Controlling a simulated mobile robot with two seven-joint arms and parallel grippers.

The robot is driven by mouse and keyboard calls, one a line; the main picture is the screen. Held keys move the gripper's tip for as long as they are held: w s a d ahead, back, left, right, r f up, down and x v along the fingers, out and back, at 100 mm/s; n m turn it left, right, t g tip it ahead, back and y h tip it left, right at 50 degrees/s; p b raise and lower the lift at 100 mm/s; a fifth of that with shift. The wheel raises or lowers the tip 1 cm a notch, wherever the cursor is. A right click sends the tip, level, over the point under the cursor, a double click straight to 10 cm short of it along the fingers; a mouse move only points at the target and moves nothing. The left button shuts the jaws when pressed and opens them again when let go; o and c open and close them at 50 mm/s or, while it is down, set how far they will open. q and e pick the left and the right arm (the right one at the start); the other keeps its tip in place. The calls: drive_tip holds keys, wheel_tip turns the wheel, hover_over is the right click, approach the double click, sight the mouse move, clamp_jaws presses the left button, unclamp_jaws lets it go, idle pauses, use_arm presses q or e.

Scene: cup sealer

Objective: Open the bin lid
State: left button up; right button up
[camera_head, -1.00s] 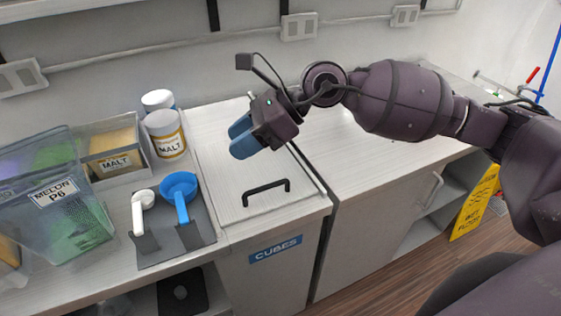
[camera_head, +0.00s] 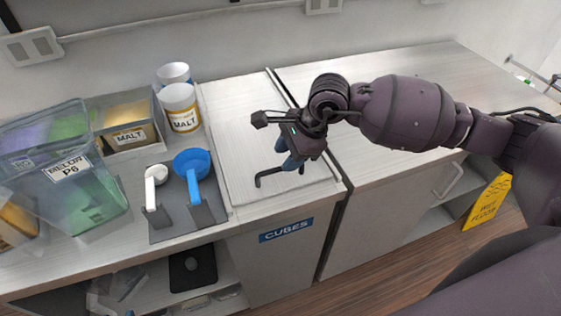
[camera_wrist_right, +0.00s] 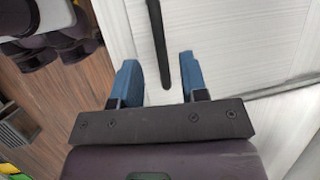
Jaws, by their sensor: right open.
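The bin is built into the counter, with a blue CUBES label (camera_head: 286,230) on its front. Its flat white lid (camera_head: 232,130) lies closed and has a black bar handle (camera_head: 270,178) near the front edge. My right gripper (camera_head: 290,162) is over the lid at the handle, fingers pointing down, and hides part of the handle. In the right wrist view, its two blue fingers (camera_wrist_right: 160,80) are open and empty. My left gripper is not in view.
Clear counter (camera_head: 385,65) lies to the right.

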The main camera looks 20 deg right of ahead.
drive_tip(key=shift+x, duration=1.9)
clamp_jaws()
